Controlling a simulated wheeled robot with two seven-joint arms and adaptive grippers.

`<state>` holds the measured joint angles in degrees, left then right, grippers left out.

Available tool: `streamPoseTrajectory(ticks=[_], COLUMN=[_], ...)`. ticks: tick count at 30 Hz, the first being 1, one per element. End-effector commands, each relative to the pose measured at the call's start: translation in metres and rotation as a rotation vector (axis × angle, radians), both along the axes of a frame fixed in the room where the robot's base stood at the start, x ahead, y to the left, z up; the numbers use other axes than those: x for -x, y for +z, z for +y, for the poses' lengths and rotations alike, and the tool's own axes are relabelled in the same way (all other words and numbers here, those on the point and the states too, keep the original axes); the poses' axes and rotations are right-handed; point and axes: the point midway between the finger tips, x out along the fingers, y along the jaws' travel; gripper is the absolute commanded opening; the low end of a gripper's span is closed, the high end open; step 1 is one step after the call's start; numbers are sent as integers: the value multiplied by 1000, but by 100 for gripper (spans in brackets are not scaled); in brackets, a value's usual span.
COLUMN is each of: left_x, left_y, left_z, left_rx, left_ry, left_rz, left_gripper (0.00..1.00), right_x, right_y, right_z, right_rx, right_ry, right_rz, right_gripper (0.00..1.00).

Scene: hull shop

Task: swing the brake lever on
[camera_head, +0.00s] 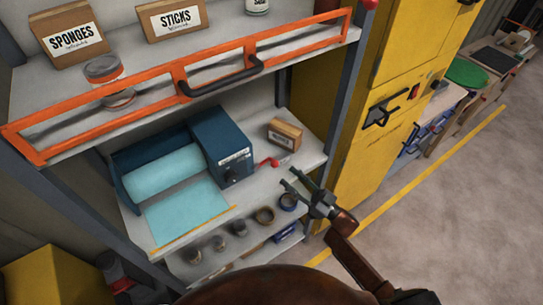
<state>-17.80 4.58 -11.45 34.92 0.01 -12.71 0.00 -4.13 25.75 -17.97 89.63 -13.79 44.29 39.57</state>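A blue box-shaped machine (222,145) stands on the middle shelf, with a light-blue roll (165,171) and a flat sheet (187,212) to its left. A small red lever (267,162) shows at the machine's right side; I take it to be the brake lever. It lies low, and how it joins the machine is too small to tell. My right gripper (289,177) is open and empty, its fingers pointing toward the red lever from the lower right, apart from it in the picture. My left gripper is not in view.
A small cardboard box (285,133) stands behind the lever. An orange rail frame (180,82) with a black handle crosses the upper shelf's front. Tape rolls (264,216) and jars sit on the lower shelf.

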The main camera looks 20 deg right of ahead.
Motion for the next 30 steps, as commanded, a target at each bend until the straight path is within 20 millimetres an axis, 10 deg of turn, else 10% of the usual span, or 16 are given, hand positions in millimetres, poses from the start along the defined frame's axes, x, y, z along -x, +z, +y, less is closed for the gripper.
streamPoseTrajectory(ticks=[7, 19, 30], left_x=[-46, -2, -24], left_y=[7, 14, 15], left_z=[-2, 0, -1], left_rx=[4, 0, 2], left_ry=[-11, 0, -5], left_rz=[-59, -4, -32], left_gripper=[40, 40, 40], right_x=[-13, -51, -55], right_y=[8, 28, 29], right_z=[13, 49, 50], right_rx=[0, 1, 1], right_ry=[4, 6, 2], right_rz=[-1, 0, 2], right_gripper=[38, 38, 38])
